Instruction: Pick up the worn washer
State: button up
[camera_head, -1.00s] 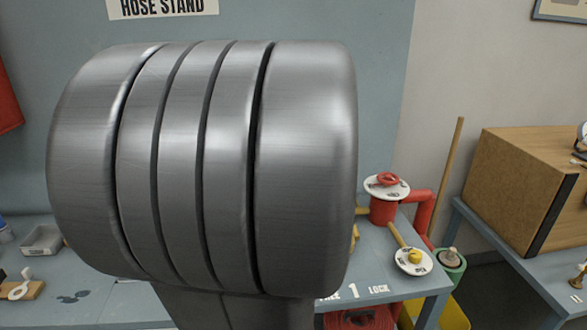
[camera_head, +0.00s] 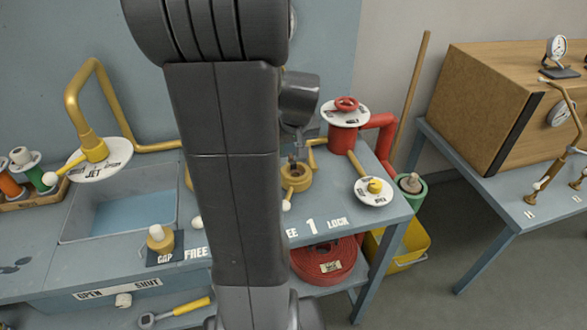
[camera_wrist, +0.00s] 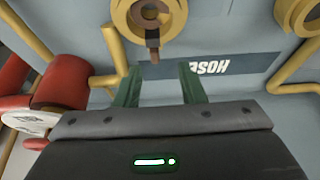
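My gripper (camera_wrist: 160,67) shows in the wrist view with its two green fingers apart and nothing held between them. Just beyond the fingertips is a brass ring fitting (camera_wrist: 119,24) with a small brown piece at its lower edge. My arm hides the middle of the bench there, and the fingers are hard to make out.
A red standpipe (camera_head: 342,135) with a white disc stands right of the brass fitting. A white disc with a yellow knob (camera_head: 374,190) is at the bench's right end. A basin (camera_head: 120,215) and brass jet pipe (camera_head: 92,148) stand left. A red coiled hose (camera_head: 322,262) lies below.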

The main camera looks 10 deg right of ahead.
aim_at(292, 157)
jog(key=shift+d+x, duration=0.2)
jog(key=shift+x, duration=1.1)
jog(key=shift+d+x, duration=0.2)
jog(key=shift+x, duration=1.1)
jog(key=shift+s+f, duration=0.1)
jog(key=shift+s, duration=0.05)
grip_shut()
